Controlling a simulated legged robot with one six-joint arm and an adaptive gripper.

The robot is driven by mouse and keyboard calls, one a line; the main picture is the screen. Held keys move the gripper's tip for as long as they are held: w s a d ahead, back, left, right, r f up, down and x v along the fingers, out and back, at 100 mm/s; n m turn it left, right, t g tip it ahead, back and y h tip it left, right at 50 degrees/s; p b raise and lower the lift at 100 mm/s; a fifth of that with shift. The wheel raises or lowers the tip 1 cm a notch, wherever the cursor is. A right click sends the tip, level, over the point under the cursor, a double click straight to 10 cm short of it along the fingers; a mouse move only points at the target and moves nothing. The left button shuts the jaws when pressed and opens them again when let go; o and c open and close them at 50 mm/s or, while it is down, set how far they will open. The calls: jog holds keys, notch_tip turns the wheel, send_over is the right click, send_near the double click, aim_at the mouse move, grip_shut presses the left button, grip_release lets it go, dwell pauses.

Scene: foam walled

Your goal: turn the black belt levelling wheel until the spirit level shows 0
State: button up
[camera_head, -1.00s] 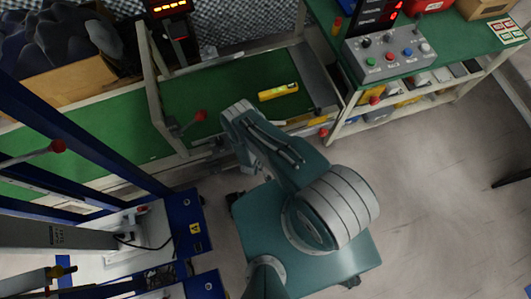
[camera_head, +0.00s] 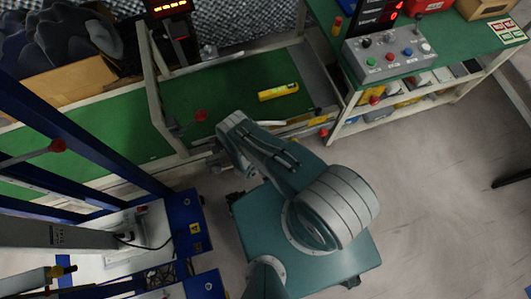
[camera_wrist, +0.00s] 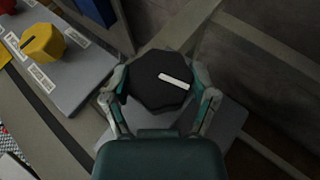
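The black wheel (camera_wrist: 160,80) is a dark many-sided knob with a white bar mark on top, tilted down to the right. It fills the middle of the wrist view. My gripper (camera_wrist: 163,90) has one finger on each side of the wheel, close to its left and right edges. Whether both fingers press on it is unclear. The yellow spirit level (camera_head: 278,91) lies on the green belt (camera_head: 225,85) in the head view; its bubble is too small to read. A red-digit display (camera_head: 380,12) stands at the top right, its reading unclear. In the head view my arm's end hides the wheel.
A grey button panel (camera_head: 388,55) stands on the green-topped table at the right. A yellow knob (camera_wrist: 43,43) on a grey plate is left of my gripper. Blue posts fill the left; open floor lies right.

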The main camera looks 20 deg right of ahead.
jog(key=o, duration=0.3)
jog(key=shift+w+a, duration=0.1)
jog(key=shift+a, duration=0.1)
jog(key=v, duration=1.2)
jog(key=shift+f, duration=0.1)
